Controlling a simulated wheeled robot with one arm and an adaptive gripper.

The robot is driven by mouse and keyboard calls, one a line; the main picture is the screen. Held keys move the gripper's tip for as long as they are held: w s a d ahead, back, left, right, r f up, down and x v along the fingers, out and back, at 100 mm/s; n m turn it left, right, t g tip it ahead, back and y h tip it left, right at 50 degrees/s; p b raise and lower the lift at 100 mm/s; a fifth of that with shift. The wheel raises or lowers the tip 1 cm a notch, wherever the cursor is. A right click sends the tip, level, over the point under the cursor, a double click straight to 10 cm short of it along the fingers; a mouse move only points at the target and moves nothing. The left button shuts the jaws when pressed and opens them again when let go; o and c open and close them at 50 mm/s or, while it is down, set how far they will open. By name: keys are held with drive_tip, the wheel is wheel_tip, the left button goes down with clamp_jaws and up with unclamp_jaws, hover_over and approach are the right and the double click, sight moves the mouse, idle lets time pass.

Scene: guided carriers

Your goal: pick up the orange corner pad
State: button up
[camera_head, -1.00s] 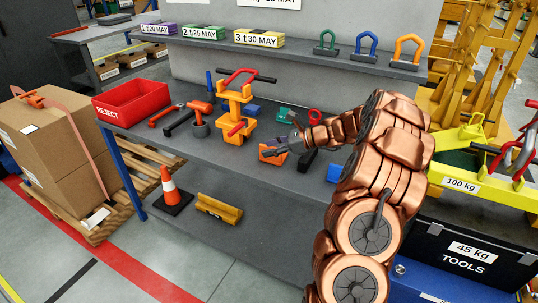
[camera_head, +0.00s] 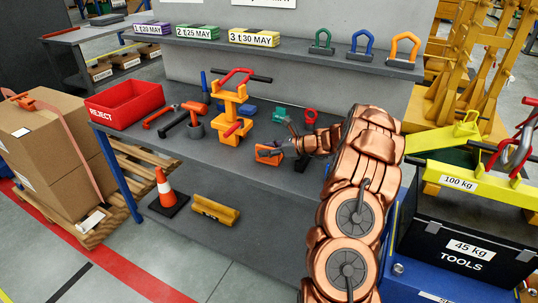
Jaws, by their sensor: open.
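The orange corner pad (camera_head: 268,155) lies on the grey bench top, near its front edge and right of the orange and red clamp stand. My gripper (camera_head: 276,150) is at the pad's right side, its dark fingers overlapping the pad in the picture. The fingers are open. They are small here, and I cannot tell whether they touch the pad or straddle it. My copper arm reaches in from the lower right and hides part of the bench behind it.
An orange and red clamp stand (camera_head: 233,108) is left of the pad. A teal piece (camera_head: 279,115) and a red ring piece (camera_head: 310,116) lie behind. The red REJECT bin (camera_head: 127,105) is at the left end. Bare bench top (camera_head: 215,157) lies left of the pad.

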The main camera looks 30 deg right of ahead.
drive_tip(key=shift+x, duration=0.85)
clamp_jaws()
